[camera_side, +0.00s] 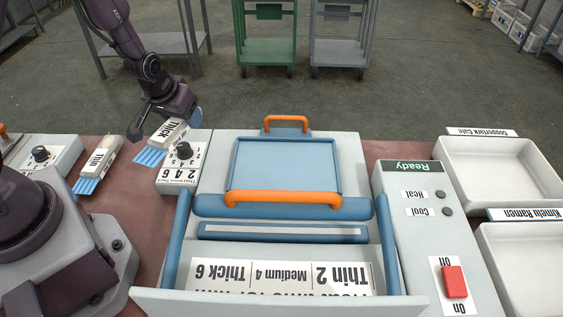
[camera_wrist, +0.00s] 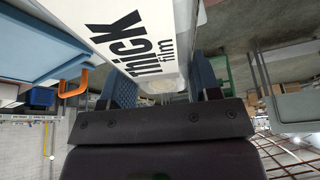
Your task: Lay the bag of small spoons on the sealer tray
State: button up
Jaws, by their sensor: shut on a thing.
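My gripper (camera_side: 184,112) is shut on a white packet labelled "Thick" (camera_side: 170,133), with blue strips at its lower end. The packet appears to hang tilted at the sealer's left edge, near the dial. In the wrist view, its "Thick film" face (camera_wrist: 135,40) runs between the fingers of my gripper (camera_wrist: 163,90). A similar packet labelled "Thin" (camera_side: 100,160) lies to the left. I cannot tell spoon size from the frames. The sealer has a flat blue panel (camera_side: 284,165) with orange handles and a blue bar with a pale strip below it.
A dial box (camera_side: 184,170) stands left of the sealer. A control box (camera_side: 415,245) reading "Ready", with a red switch (camera_side: 454,282), stands right. White bins labelled "Stoppark Cafe" (camera_side: 500,180) and "Kimelu Ramen" (camera_side: 520,265) are at far right. The blue panel is bare.

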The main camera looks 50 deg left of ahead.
jog(key=shift+m, duration=0.8)
jog(key=w+d, duration=0.3)
jog(key=d, duration=0.1)
jog(key=w+d+r, duration=0.1)
jog(key=w+d, duration=0.2)
jog(key=d, duration=0.2)
jog(key=w+d, duration=0.3)
jog(key=d, duration=0.1)
jog(key=shift+w+d+r, duration=0.15)
jog(key=shift+d+r, duration=0.05)
jog(key=shift+r, duration=0.15)
notch_tip(320, 180, up, 2)
jog(key=n, duration=0.1)
send_over(285, 154)
jog(key=s, duration=0.1)
notch_tip(285, 154, up, 2)
jog(key=n+y, duration=0.1)
jog(key=n, duration=0.3)
jog(key=shift+g, duration=0.4)
jog(key=f, duration=0.9)
jog(key=shift+w+d+f, duration=0.15)
jog(key=shift+d+f, duration=0.2)
jog(key=shift+f, duration=0.15)
jog(key=o, duration=0.9)
